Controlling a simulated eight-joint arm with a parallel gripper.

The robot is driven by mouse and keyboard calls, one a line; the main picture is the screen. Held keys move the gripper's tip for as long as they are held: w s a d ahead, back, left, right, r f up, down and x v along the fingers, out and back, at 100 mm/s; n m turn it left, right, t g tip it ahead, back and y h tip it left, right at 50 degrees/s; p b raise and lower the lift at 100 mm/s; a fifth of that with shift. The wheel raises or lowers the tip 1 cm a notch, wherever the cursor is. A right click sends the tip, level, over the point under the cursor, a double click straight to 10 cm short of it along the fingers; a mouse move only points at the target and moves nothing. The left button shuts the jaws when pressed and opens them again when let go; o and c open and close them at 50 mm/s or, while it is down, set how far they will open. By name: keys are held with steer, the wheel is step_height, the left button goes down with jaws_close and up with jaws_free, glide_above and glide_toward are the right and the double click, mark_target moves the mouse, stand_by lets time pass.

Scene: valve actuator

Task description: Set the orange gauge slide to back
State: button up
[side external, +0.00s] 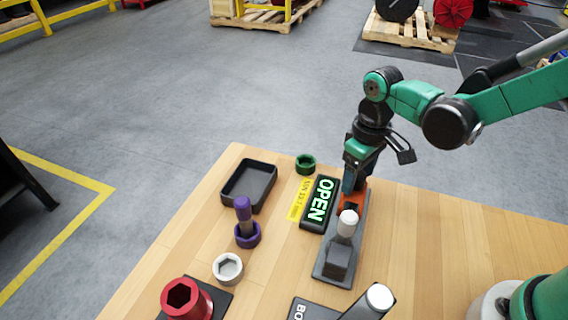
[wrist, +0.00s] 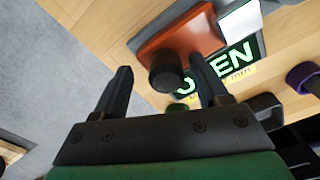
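The orange gauge slide (side external: 361,191) sits at the far end of a long grey base plate (side external: 358,238). It is partly hidden by my gripper in the side view. In the wrist view the orange slide (wrist: 190,38) carries a round black knob (wrist: 166,73). My gripper (side external: 350,188) points down over the slide. In the wrist view my gripper (wrist: 160,66) is open, with the knob showing between its two spread fingers. I cannot tell whether either finger touches the knob.
A white-topped post (side external: 347,222) and dark block (side external: 337,262) stand nearer on the plate. Left of it is a lit OPEN sign (side external: 319,202). A green ring (side external: 306,164), dark tray (side external: 268,168), purple peg (side external: 244,214), white nut (side external: 228,268) and red socket (side external: 187,298) are further left.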

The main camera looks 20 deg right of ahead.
steer(key=shift+r, duration=2.85)
steer(key=s+d+r+m+t, duration=0.3)
steer(key=s+d+r+t, duration=0.1)
steer(key=t, duration=0.3)
steer(key=shift+s+d+r+m, duration=0.15)
steer(key=shift+s+d+m, duration=0.25)
steer(key=shift+s+d, duration=0.35)
